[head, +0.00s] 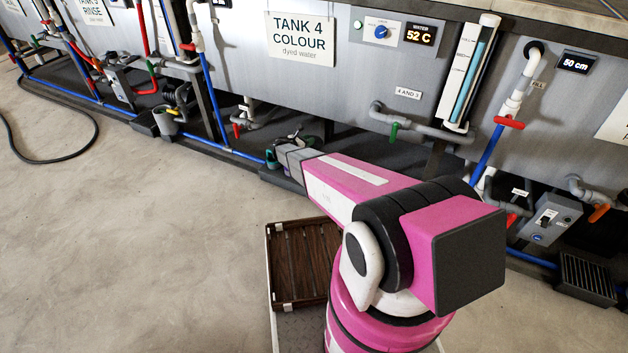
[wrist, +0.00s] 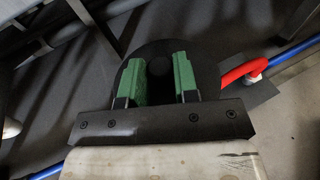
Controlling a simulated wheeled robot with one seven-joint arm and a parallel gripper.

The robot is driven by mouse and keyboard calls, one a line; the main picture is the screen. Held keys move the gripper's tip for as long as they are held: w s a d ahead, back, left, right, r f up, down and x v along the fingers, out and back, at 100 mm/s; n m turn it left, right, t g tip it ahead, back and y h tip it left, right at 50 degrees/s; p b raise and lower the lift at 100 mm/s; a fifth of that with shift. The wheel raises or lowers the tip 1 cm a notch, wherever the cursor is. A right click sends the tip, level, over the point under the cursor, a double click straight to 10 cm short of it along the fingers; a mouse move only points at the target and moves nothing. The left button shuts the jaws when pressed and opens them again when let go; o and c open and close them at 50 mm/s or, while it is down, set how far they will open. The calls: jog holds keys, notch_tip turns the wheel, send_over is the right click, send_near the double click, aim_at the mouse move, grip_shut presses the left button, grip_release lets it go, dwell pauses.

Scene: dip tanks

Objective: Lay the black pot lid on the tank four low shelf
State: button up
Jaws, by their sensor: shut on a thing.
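The black pot lid (wrist: 160,47) is a dark round disc in the wrist view, with its knob between the two green fingers of my gripper (wrist: 160,82). My gripper is shut on that knob. In the head view my gripper (head: 290,150) reaches in low under the tank four front, which carries the sign "TANK 4 COLOUR" (head: 301,36). There the lid is hardly visible. A dark low surface, seemingly the tank four low shelf (head: 370,155), runs under the tank. It lies behind the lid in the wrist view; I cannot tell whether the lid touches it.
Pipes with a green valve handle (head: 394,132) hang above. A brown slatted tray (head: 304,262) sits beside my arm.

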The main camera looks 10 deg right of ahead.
jog(key=shift+w+d+f, duration=0.1)
jog(key=shift+w+f, duration=0.35)
jog(key=shift+f, duration=3.85)
jog(key=shift+w+a+f, duration=0.1)
jog(key=shift+w+f, duration=0.3)
jog(key=shift+f, duration=3.9)
jog(key=shift+w+d+f, duration=0.1)
jog(key=shift+w+f, duration=0.35)
jog(key=shift+f, duration=3.85)
jog(key=shift+f, duration=0.4)
